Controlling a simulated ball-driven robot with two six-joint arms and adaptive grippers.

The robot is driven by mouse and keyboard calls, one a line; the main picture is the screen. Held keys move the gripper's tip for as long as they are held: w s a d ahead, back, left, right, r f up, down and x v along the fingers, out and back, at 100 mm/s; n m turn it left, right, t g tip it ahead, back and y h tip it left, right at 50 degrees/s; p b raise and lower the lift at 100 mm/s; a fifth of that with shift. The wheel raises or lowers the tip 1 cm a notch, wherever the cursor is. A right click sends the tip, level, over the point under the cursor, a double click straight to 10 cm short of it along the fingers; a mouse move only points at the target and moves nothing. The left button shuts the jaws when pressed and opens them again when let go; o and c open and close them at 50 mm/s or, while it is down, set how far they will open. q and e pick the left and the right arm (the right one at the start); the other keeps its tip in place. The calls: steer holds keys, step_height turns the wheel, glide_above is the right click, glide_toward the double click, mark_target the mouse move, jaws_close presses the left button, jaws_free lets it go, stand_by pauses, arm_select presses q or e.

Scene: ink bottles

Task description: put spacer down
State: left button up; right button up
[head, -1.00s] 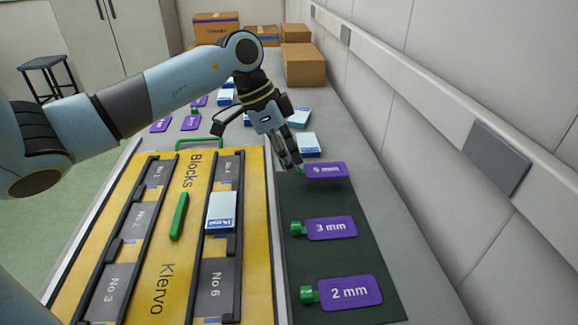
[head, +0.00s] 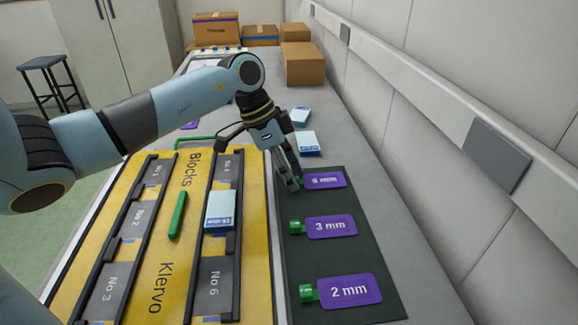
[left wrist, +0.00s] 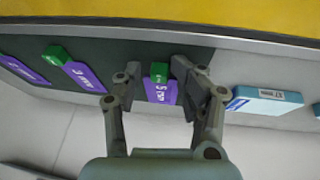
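A purple spacer tag (head: 325,180) with a green end lies at the far end of the dark green mat (head: 345,265). Its label is partly readable and looks like 5 mm. In the left wrist view, the spacer's green end (left wrist: 159,72) sits between the fingertips of my left gripper (head: 291,184), with a small gap showing beside it. The fingers look open around it, low over the mat. The 3 mm spacer (head: 331,227) and the 2 mm spacer (head: 348,291) lie nearer on the same mat. My right gripper is not in view.
A yellow board (head: 180,228) with black rails and grey numbered slots is left of the mat. It holds a pale blue box (head: 220,211) and a green bar (head: 178,215). Another pale blue box (head: 309,142) lies beyond the mat. A wall rail runs along the right.

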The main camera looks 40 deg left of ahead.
arm_select(q)
steer(key=shift+s+f, duration=0.15)
steer(key=shift+s, duration=0.05)
steer(key=p+v, duration=0.1)
steer(key=v, duration=1.2)
steer(key=shift+w+r, duration=0.25)
steer(key=shift+w, duration=0.05)
